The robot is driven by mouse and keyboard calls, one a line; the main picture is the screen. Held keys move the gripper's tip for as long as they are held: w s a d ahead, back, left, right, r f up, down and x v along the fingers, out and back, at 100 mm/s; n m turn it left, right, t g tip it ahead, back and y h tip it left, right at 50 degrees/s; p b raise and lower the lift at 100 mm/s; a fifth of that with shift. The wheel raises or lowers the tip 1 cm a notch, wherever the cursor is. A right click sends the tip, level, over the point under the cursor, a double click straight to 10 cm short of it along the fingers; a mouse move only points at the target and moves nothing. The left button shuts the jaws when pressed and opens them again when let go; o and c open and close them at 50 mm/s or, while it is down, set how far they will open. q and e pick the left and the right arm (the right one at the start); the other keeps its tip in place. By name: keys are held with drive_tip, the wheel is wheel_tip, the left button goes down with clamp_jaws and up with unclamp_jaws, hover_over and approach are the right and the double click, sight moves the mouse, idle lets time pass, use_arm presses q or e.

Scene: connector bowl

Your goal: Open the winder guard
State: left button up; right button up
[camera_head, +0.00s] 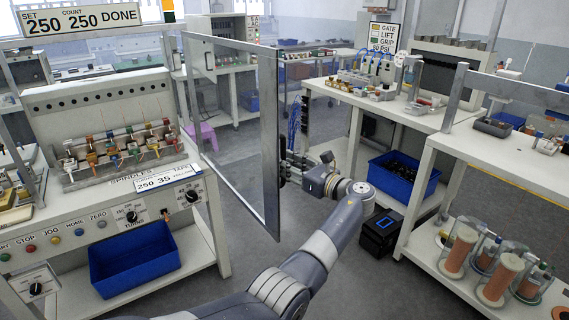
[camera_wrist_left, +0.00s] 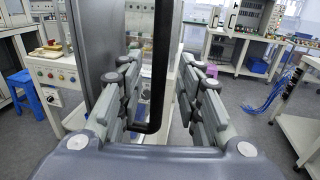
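The winder guard (camera_head: 268,140), a clear panel in a grey metal frame, stands swung out from the right side of the winder (camera_head: 95,95), leaving the winder's front and spindles uncovered. Its grey frame post shows large in the left wrist view (camera_wrist_left: 98,40). A black bar handle (camera_wrist_left: 160,75) is fixed to it. My left gripper (camera_head: 287,168) is beside the guard's near upright edge. In the left wrist view its fingers (camera_wrist_left: 160,90) are spread apart, with the handle between them and visible gaps on its right side. My right gripper is not in view.
A blue bin (camera_head: 135,262) sits on the winder bench's lower shelf. At right, a bench (camera_head: 500,150) carries spools (camera_head: 462,250) on its shelf. A blue crate (camera_head: 403,180) and a black box (camera_head: 380,232) are below the benches. The floor between benches is mostly clear.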

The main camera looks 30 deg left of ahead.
use_arm(q)
drive_tip(key=s+d, duration=0.2)
drive_tip(key=d, duration=0.9)
wheel_tip(320, 180, down, 28)
drive_tip(key=s+t+h, duration=0.2)
drive_tip(key=s+h, duration=0.1)
drive_tip(key=h, duration=0.3)
drive_tip(key=s+d+f+n+h, duration=0.1)
drive_tip(key=s+f+h, duration=0.1)
drive_tip(key=s+f, duration=0.35)
drive_tip(key=s+d+f+n+g+h, duration=0.1)
drive_tip(key=s+f, duration=0.2)
drive_tip(key=f, duration=0.6)
drive_tip(key=s+d+f+h, duration=0.1)
drive_tip(key=s+f+h, duration=0.1)
drive_tip(key=s+f, duration=0.45)
drive_tip(key=s+d+f+n+g+h, duration=0.1)
drive_tip(key=s+d+f+n+h, duration=0.15)
drive_tip(key=s+f, duration=0.6)
drive_tip(key=s+d+f+n+g+h, duration=0.15)
drive_tip(key=s+f+n, duration=0.25)
drive_tip(key=s+f, duration=0.45)
drive_tip(key=s+f+n+h, duration=0.2)
drive_tip(key=s+n, duration=0.7)
drive_tip(key=s, duration=1.4)
drive_tip(key=shift+s+f+g+h, duration=0.3)
drive_tip(key=shift+s+f+g, duration=0.1)
drive_tip(key=shift+f+g, duration=0.1)
